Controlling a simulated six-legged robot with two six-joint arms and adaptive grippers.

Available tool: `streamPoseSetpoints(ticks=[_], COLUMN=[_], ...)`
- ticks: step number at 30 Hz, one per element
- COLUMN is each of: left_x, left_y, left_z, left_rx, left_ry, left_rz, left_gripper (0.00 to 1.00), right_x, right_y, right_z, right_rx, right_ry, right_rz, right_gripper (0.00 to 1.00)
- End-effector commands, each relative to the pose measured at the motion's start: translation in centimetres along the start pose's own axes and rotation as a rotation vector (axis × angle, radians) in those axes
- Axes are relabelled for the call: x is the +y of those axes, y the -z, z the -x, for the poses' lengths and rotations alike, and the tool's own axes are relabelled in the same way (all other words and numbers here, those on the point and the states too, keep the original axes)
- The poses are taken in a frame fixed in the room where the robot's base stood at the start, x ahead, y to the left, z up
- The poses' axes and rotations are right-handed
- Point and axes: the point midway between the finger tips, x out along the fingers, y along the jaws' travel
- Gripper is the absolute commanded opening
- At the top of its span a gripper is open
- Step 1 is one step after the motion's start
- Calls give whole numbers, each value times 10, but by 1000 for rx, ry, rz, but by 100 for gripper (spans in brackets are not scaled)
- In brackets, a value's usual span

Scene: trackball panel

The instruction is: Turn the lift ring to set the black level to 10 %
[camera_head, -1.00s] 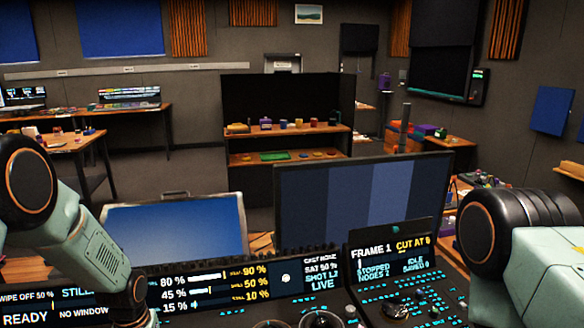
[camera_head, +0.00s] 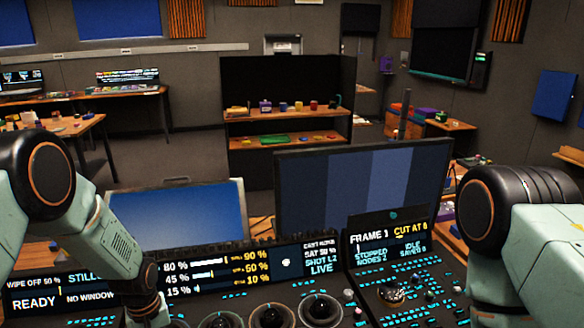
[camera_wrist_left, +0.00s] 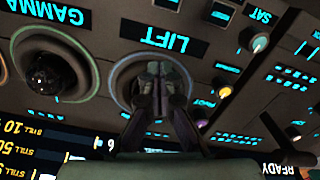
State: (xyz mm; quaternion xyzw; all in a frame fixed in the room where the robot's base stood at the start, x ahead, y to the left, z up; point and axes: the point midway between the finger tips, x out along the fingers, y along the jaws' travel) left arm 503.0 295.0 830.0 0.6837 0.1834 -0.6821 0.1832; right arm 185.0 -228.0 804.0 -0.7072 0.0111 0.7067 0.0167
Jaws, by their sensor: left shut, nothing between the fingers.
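The lift ring (camera_wrist_left: 120,82) circles its trackball below the upside-down LIFT label (camera_wrist_left: 154,36) in the left wrist view. My left gripper (camera_wrist_left: 154,70) is shut and empty over the middle of this ring and hides most of the ball. I cannot tell whether the fingers touch it. In the head view only my left wrist shows at the bottom left; the fingertips are not visible there. The level display (camera_head: 240,272) reads 80 %, 45 % and 15 % in white, with 10 % in yellow beside the 15 %. My right gripper is out of view.
The gamma ring (camera_wrist_left: 45,78) lies beside the lift ring. Small knobs (camera_wrist_left: 222,88) stand on its other side. A monitor (camera_head: 362,185) with blue-grey bands stands behind the panel, and a lid-like blue screen (camera_head: 175,215) stands to its left.

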Motion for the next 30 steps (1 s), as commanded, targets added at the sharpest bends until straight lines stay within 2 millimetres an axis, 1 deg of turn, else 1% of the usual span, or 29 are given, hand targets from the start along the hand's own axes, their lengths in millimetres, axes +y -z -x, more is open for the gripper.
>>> streamPoseSetpoints(ticks=[1,5,15,24,30], left_x=[0,1,2,8,9], left_y=[-3,-4,-4,-5,-5], left_z=[0,-1,-1,0,-1], left_rx=[-7,-7,-7,-6,-5], left_ry=[3,3,4,4,3], left_rz=[20,57,71,223,237], left_gripper=[0,0,0,0,0], right_x=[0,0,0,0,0], right_y=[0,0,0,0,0], right_z=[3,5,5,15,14], right_rx=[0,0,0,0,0], right_ry=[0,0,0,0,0], right_rz=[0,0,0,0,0], right_gripper=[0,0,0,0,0])
